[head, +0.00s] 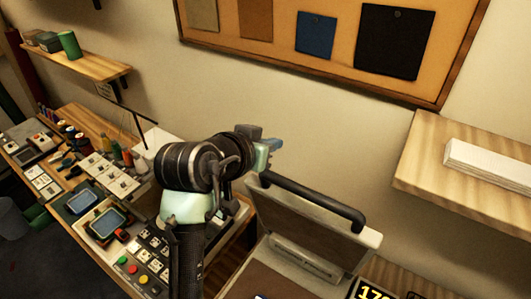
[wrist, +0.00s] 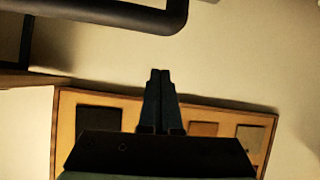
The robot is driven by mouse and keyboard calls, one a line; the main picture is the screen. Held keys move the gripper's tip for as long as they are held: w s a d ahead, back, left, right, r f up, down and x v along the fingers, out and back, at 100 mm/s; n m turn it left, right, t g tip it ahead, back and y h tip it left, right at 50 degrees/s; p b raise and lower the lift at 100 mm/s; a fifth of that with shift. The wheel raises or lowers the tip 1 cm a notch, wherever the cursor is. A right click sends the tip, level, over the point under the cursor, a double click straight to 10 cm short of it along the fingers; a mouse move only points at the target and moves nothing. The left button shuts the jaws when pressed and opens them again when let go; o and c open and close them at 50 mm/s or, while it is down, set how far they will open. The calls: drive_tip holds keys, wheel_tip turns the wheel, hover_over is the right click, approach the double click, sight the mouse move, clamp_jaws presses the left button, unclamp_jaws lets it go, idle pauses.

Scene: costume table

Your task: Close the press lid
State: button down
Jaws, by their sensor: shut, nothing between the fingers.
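The press (head: 265,286) stands at the bottom of the head view, cut off by the frame edge. Its pale lid (head: 290,225) is raised, with a black bar handle (head: 315,200) along its upper edge. The handle also crosses the top left of the wrist view (wrist: 110,14). My gripper (head: 274,145) is just above and behind the left end of the handle, apparently apart from it. In the wrist view my gripper's fingers (wrist: 160,75) are together with nothing between them. My arm hides part of the press's left side.
A wooden shelf (head: 445,205) with a white stack (head: 488,165) juts from the wall at right. A corkboard (head: 285,35) hangs behind. A control panel with buttons (head: 145,262) and cluttered tables lie left. A yellow-digit display (head: 372,291) is at the press's right.

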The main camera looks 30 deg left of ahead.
drive_tip(key=s+f, duration=0.1)
drive_tip(key=s+f+p, duration=0.1)
drive_tip(key=shift+s+d+p, duration=0.15)
drive_tip(key=shift+s+p, duration=0.15)
drive_tip(key=shift+s, duration=0.1)
drive_tip(key=shift+s+f, duration=0.1)
drive_tip(key=shift+f, duration=0.2)
drive_tip(key=shift+s, duration=0.1)
